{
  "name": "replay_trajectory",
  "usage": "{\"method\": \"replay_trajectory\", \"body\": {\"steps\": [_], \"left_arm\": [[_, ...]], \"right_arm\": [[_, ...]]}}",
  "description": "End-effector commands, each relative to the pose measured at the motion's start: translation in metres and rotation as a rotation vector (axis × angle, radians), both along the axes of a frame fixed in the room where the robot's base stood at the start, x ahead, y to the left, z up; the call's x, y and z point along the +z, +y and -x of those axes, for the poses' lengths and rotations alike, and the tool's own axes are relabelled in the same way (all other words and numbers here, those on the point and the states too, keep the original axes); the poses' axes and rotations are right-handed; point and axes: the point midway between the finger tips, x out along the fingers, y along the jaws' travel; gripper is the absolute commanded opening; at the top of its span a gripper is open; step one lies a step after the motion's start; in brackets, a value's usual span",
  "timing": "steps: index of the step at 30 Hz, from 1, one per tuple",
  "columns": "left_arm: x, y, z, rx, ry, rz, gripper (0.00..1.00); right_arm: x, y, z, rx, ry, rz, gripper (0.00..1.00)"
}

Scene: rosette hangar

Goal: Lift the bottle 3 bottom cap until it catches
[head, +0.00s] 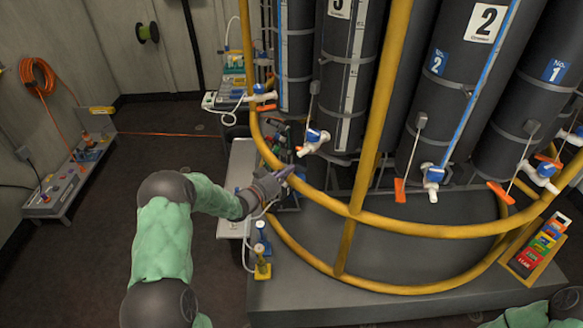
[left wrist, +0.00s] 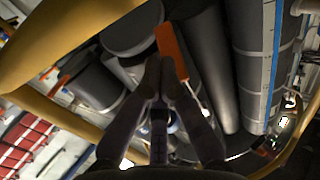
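Bottle 3 (head: 338,90) is a dark upright cylinder with a "3" label at its top edge in the head view. A blue and white valve (head: 313,140) hangs at its lower end. My left gripper (head: 286,172) is at the yellow rail, below and left of that valve. In the left wrist view its two fingers (left wrist: 160,68) are close together, with nothing clearly between them. An orange flap (left wrist: 172,48) shows just beyond and beside the fingertips; I cannot tell whether they touch it. Bottle 3's bottom cap is not clear in the head view. My right gripper is not in view.
Yellow curved rails (head: 370,120) stand around the bottles. Bottle 2 (head: 450,75) has an orange flap (head: 400,190) and a valve beneath it. A grey platform (head: 420,240) lies below. A bench (head: 232,200) stands left of the rails, with open floor farther left.

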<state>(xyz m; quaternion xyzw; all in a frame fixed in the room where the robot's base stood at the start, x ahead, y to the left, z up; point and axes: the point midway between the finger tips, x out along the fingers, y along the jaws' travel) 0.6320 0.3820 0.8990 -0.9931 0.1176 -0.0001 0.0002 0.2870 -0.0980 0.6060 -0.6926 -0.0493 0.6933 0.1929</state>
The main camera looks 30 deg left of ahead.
Motion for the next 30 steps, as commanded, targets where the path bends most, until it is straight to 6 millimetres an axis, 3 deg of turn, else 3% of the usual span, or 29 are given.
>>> {"method": "replay_trajectory", "body": {"steps": [21, 30], "left_arm": [[0.000, 0.012, 0.048, 0.002, 0.001, 0.000, 0.00], [0.000, 0.013, 0.055, 0.000, 0.000, 0.000, 0.00]], "right_arm": [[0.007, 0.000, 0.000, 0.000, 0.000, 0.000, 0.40], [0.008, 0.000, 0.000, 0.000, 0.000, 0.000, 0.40]]}}
